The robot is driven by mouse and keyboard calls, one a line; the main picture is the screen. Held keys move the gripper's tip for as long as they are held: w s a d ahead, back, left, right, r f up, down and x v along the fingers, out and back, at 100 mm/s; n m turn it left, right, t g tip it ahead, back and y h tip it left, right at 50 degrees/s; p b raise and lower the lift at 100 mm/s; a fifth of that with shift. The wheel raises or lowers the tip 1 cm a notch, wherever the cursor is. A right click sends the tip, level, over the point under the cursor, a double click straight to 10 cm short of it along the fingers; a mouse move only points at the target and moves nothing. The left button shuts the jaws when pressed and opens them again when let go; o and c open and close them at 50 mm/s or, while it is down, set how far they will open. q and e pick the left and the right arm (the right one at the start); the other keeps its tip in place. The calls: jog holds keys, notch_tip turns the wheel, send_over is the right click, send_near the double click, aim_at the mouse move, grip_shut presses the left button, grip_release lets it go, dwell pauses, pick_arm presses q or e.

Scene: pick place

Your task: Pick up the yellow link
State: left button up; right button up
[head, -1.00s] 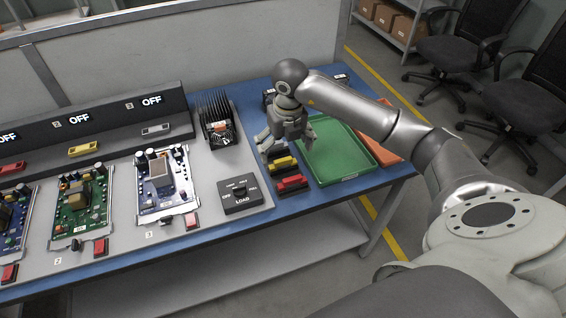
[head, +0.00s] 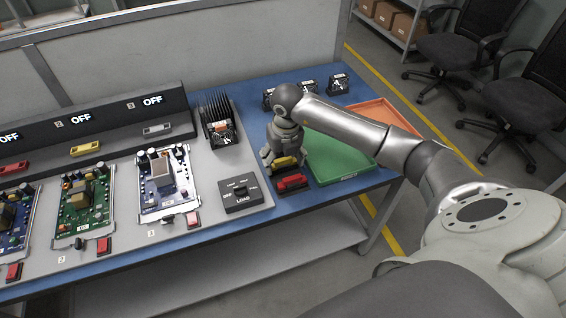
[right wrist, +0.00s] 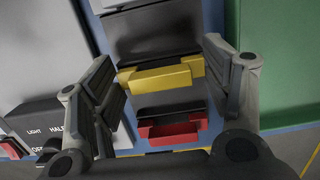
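The yellow link (head: 285,162) sits in a dark holder on the blue table, just behind the red link (head: 292,182). In the right wrist view the yellow link (right wrist: 162,78) lies across the middle, between my fingers, with the red link (right wrist: 172,128) below it. My right gripper (head: 284,157) is over the yellow link, pointing down. In the right wrist view my right gripper (right wrist: 160,85) is open, with one finger at each side and gaps to the link. My left gripper is not in view.
A green tray (head: 335,175) is close on the right, with an orange tray (head: 398,121) beyond it. Another yellow piece (head: 85,149) is on the panel. Small black units (head: 339,84) stand at the back.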

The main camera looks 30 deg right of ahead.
jog(key=shift+c, duration=1)
jog(key=shift+r, duration=0.1)
jog(key=shift+w+r+b, duration=0.1)
jog(key=shift+r+b, duration=0.2)
jog(key=shift+r, duration=0.3)
jog(key=s+a+r, duration=0.2)
jog(key=a+r, duration=0.4)
jog(key=r, duration=0.1)
jog(key=s+a+r, duration=0.2)
jog(key=a+r, duration=0.5)
jog(key=r, duration=0.1)
jog(key=shift+s+a+p, duration=0.15)
jog(key=shift+s+p, duration=0.15)
jog(key=shift+s, duration=0.05)
